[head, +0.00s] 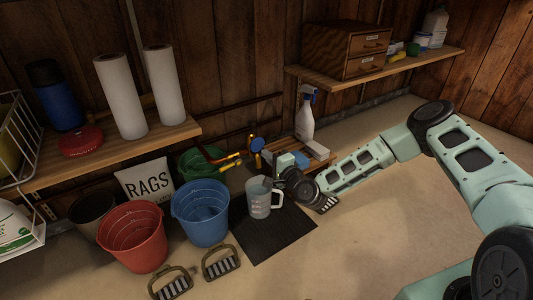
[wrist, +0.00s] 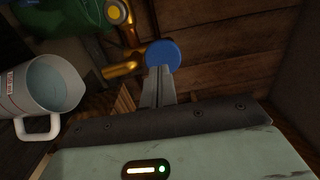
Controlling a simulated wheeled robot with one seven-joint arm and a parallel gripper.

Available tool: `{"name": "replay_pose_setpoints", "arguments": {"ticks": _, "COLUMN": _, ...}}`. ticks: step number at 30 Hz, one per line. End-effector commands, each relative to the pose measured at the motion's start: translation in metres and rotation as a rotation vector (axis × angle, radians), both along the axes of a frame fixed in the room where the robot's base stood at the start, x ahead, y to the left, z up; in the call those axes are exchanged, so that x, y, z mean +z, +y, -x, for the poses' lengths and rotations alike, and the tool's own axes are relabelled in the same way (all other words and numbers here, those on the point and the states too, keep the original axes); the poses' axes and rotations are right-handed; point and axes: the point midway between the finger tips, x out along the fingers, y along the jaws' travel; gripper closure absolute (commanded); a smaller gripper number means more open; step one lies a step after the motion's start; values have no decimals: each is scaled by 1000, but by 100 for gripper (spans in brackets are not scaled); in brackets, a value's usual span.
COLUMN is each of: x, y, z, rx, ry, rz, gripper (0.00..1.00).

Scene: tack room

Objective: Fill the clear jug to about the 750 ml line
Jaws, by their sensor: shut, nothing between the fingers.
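The clear jug (head: 258,198) stands upright on a dark ribbed mat (head: 272,236), its handle toward the right in the head view. In the wrist view the jug (wrist: 48,85) is at the left, with red markings on its side and a pale bluish surface inside; I cannot read its level against the lines. A brass tap (head: 230,161) with a round blue handle (head: 258,144) is on the wall behind. My gripper (wrist: 160,72) is shut and empty. In the wrist view its fingertips overlap the lower edge of the blue handle (wrist: 163,54); contact is unclear.
A blue bucket (head: 202,212) and a red bucket (head: 133,238) stand left of the mat. A spray bottle (head: 305,118) stands behind my arm. Two stirrups (head: 221,263) lie in front. The floor at right is partly clear.

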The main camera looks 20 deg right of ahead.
Motion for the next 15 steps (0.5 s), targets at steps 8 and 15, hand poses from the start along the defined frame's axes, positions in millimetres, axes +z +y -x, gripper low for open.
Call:
{"name": "replay_pose_setpoints", "arguments": {"ticks": 8, "x": 4, "y": -12, "z": 34, "rx": -2, "ry": 2, "rz": 0, "gripper": 100}}
{"name": "replay_pose_setpoints", "arguments": {"ticks": 15, "x": 3, "y": -24, "z": 69, "rx": -3, "ry": 3, "rz": -1, "gripper": 100}}
